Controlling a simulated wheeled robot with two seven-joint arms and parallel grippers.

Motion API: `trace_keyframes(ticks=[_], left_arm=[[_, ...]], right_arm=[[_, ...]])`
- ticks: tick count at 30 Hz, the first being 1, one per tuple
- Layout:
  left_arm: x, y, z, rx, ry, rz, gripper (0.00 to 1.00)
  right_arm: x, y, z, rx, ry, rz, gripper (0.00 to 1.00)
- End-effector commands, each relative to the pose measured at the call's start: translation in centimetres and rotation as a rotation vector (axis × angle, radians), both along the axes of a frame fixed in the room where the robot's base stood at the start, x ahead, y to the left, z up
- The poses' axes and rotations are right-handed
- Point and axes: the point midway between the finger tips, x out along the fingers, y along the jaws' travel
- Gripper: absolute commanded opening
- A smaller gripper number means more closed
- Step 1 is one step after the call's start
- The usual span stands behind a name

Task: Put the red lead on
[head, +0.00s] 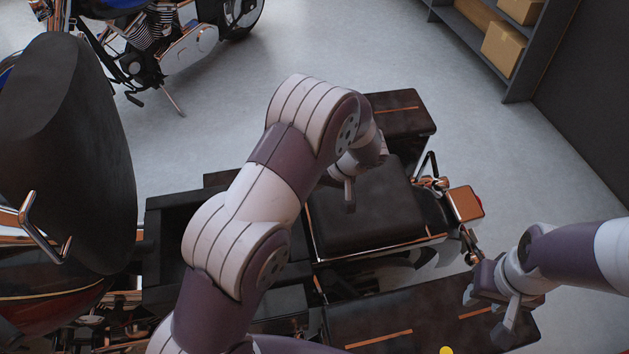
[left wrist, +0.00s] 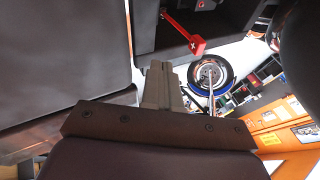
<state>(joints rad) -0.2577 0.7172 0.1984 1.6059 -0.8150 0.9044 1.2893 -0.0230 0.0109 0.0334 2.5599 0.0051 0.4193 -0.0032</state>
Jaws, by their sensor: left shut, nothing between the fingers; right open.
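The red lead (left wrist: 188,36) shows in the left wrist view as a red arm ending in a red block with a white cross mark. It lies at the edge of a dark opening, just beyond my fingertips and apart from them. My left gripper (left wrist: 160,80) is shut and empty; in the head view it hangs beside the dark seat (head: 370,208). The lead cannot be made out in the head view, where my left arm covers part of the motorcycle. My right gripper (head: 488,300) is open and empty, above the near dark case (head: 420,318).
The motorcycle's far case (head: 402,112) and orange-red tail light (head: 465,203) stand close to my left gripper. A large dark rounded shape (head: 70,150) is at the left. Another motorcycle (head: 175,45) and a shelf with boxes (head: 503,50) stand behind. The grey floor between is clear.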

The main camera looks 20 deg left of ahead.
Motion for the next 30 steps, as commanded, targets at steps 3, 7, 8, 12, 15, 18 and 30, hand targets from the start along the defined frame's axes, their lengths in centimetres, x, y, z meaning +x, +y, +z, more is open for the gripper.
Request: trace_keyframes(ticks=[3,7,8,12,15,18,30], left_arm=[[0.7,0.8,1.2,0.041,-0.103,0.113,0.0],[0.5,1.1,1.1,0.048,-0.154,0.193,0.0],[0.5,1.2,0.9,0.047,-0.16,0.2,0.0],[0.6,2.2,-1.1,0.046,-0.162,0.206,0.0],[0.7,3.4,-1.8,0.047,-0.158,0.205,0.0],[0.8,4.8,-3.4,0.046,-0.157,0.206,0.0],[-0.4,9.9,-6.3,0.045,-0.158,0.202,0.0]], right_arm=[[0.0,0.0,0.1,0.0,0.0,0.0,0.43],[0.0,0.0,-0.3,0.0,0.0,0.0,0.43],[0.0,0.0,-0.5,0.0,0.0,0.0,0.43],[0.0,0.0,-3.0,0.0,0.0,0.0,0.43],[-0.1,0.0,-3.2,0.0,0.002,0.0,0.43],[0.0,0.0,-3.0,0.0,-0.001,0.0,0.43],[0.0,0.0,-2.2,0.0,0.0,0.0,0.43]])
